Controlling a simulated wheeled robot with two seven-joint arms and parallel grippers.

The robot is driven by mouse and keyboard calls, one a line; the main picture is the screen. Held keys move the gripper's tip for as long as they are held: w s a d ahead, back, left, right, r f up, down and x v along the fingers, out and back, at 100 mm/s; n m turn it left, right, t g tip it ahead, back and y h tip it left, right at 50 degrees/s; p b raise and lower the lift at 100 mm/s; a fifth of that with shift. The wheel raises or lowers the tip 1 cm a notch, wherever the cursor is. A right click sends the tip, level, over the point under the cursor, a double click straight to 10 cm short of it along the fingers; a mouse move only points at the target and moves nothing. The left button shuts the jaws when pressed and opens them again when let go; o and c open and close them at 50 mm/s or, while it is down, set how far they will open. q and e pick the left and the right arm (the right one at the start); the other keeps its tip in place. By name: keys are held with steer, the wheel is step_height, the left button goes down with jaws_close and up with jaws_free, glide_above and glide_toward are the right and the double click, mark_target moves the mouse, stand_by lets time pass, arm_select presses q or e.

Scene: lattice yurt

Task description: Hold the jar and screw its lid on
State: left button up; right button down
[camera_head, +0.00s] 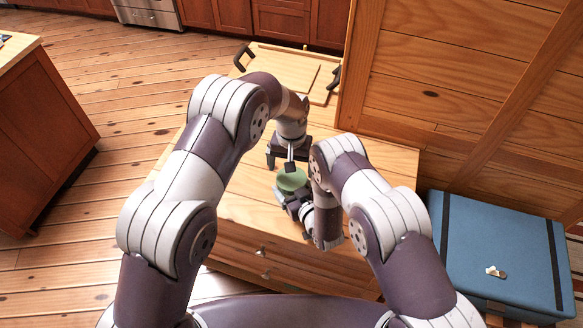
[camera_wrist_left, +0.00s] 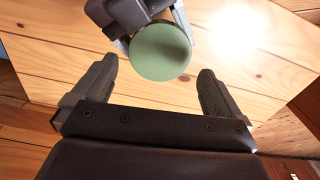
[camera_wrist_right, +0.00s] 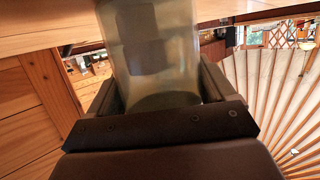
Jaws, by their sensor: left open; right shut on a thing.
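A round green lid (camera_head: 291,179) shows face up at the jar's place over the wooden cabinet top, and it is large in the left wrist view (camera_wrist_left: 160,50). The clear, greenish jar (camera_wrist_right: 152,55) stands between the fingers of my right gripper (camera_wrist_right: 157,85), which is shut on it. In the left wrist view the lid hides most of the jar, so I cannot tell how the lid sits on it. My left gripper (camera_wrist_left: 158,76) is open above the lid, pointing down, with its fingertips apart and nothing between them gripped.
The wooden cabinet (camera_head: 245,205) has free top surface around the grippers. A wooden tray (camera_head: 288,72) with dark handles lies at its far end. A plank wall (camera_head: 450,90) rises at the right. A blue box (camera_head: 500,255) stands on the floor at the right.

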arm_select(q)
steer(key=shift+w+d+r, duration=0.15)
steer(key=shift+w+r, duration=0.15)
steer(key=shift+r, duration=0.35)
steer(key=n, duration=0.2)
steer(key=shift+r+n, duration=0.3)
steer(key=shift+r, duration=0.05)
steer(key=n, duration=0.2)
steer(key=shift+r+n, duration=0.3)
steer(key=shift+n, duration=0.1)
steer(key=n, duration=0.2)
steer(key=shift+s+r+n, duration=0.15)
steer(key=shift+r+n, duration=0.05)
steer(key=shift+n, duration=0.2)
steer(key=n, duration=0.4)
steer(key=shift+s, duration=0.15)
steer(key=shift+f, duration=0.1)
